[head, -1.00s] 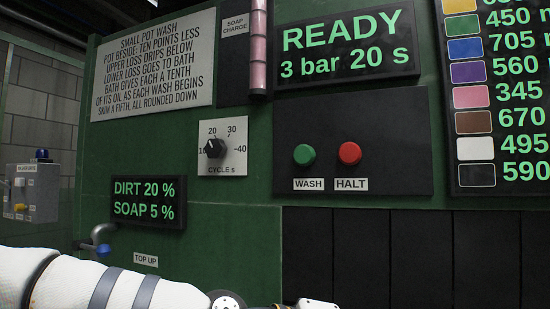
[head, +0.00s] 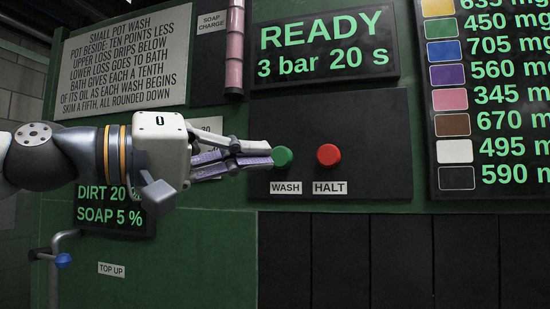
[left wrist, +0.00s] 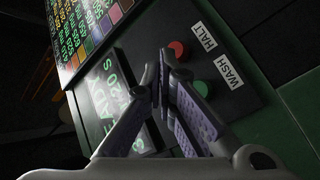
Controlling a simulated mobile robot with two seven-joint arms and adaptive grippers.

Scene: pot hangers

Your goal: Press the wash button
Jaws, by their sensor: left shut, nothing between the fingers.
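The green wash button (head: 282,156) sits on a black panel above a label that reads WASH (head: 286,188). My left gripper (head: 268,154) is shut and empty. In the head view its fingertips overlap the left side of the green button; I cannot tell whether they touch it. In the left wrist view the green button (left wrist: 200,88) shows beside the shut fingers (left wrist: 162,62). The red halt button (head: 328,155) is just right of the green one, and it also shows in the left wrist view (left wrist: 177,49). My right gripper is not in view.
The display (head: 322,45) reads READY, 3 bar 20 s. My left arm covers the cycle dial and part of the dirt and soap display (head: 110,214). A pink soap tube (head: 234,45) hangs above. A blue-handled tap (head: 62,260) sticks out at lower left.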

